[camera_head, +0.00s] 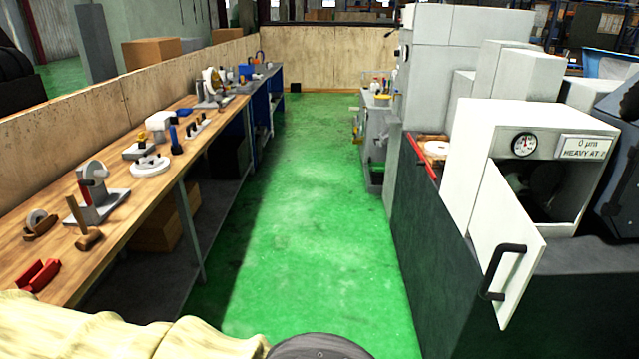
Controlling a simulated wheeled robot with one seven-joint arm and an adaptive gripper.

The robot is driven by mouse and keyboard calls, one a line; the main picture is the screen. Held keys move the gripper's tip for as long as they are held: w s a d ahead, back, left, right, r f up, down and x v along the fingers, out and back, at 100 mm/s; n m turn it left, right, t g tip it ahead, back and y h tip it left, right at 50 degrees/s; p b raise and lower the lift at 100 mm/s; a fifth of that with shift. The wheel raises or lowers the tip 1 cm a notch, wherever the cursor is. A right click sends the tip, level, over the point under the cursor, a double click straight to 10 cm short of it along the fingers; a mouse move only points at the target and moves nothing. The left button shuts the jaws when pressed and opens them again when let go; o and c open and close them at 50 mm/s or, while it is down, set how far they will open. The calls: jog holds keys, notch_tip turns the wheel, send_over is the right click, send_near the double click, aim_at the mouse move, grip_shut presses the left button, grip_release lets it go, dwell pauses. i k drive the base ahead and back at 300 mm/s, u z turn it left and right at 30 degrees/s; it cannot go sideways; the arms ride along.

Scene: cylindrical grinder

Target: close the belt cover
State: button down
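The belt cover (507,247) is a white hinged door with a black handle (503,272), at the right of the head view. It stands swung open toward the aisle. Behind it is the dark opening (548,190) of the grinder's white housing (478,140), with dim round parts inside. A round gauge (524,144) and a sign plate (584,147) sit above the opening. My gripper does not show in this view, so I cannot see how it stands to the cover.
A wooden workbench (112,215) with several tools runs along the left. The green floor (310,210) between bench and grinder is clear. A grey cabinet (375,130) stands farther back on the right. A low wooden wall (340,60) closes the far end.

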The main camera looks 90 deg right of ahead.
aim_at(509, 246)
jog(key=z, duration=0.1)
jog(key=i, duration=0.15)
jog(key=z, duration=3.85)
jog(key=i, duration=1.7)
jog(key=z, duration=0.1)
jog(key=k, duration=1.55)
jog(key=z, duration=0.2)
jog(key=i, duration=0.3)
jog(key=u, duration=0.05)
